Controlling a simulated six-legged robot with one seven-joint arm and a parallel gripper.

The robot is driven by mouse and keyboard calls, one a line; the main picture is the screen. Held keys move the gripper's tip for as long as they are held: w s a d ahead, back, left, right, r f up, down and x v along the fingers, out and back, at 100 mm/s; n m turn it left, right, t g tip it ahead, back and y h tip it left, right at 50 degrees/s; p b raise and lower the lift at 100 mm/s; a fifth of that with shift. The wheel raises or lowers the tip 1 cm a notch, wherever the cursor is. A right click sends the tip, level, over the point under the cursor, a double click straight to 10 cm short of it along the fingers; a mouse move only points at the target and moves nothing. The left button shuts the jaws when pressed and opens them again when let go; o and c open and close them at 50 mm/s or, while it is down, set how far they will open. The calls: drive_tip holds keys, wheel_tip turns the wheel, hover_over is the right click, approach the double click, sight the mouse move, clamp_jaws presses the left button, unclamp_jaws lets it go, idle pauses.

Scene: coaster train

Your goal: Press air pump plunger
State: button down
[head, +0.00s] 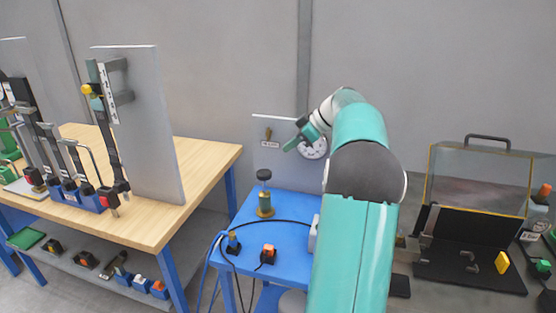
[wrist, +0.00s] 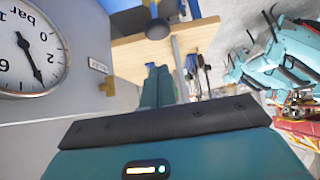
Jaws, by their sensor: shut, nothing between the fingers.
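The air pump (head: 265,205) stands upright on the blue table, with a brass body and a black round plunger knob (head: 264,174) raised on a thin rod. My gripper (head: 288,149) is shut and empty, above and a little right of the knob, apart from it, in front of the grey panel. In the wrist view the shut teal fingers (wrist: 158,85) show, with a black round knob (wrist: 158,28) beyond their tips, probably the plunger. A white pressure gauge (head: 314,148) is partly hidden by my arm; it also shows upside down in the wrist view (wrist: 32,50).
A grey panel (head: 275,175) with a brass lever (head: 268,133) stands behind the pump. The blue table (head: 285,247) also carries an orange-topped button box (head: 268,252) and cables. A wooden bench (head: 205,160) stands left; a clear-lidded case (head: 475,180) is right.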

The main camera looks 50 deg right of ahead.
wheel_tip(320, 180, up, 3)
drive_tip(key=shift+s+r, duration=0.1)
idle(0.3)
hover_over(261, 171)
drive_tip(key=s+d, duration=0.2)
drive_tip(key=s, duration=0.1)
wheel_tip(261, 171, down, 6)
drive_tip(key=shift+a+f, duration=0.15)
drive_tip(key=shift+f, duration=0.1)
drive_tip(key=f, duration=0.3)
drive_tip(key=shift+w+a+f, duration=0.1)
drive_tip(key=shift+w+f, duration=0.1)
drive_tip(key=shift+f, duration=0.6)
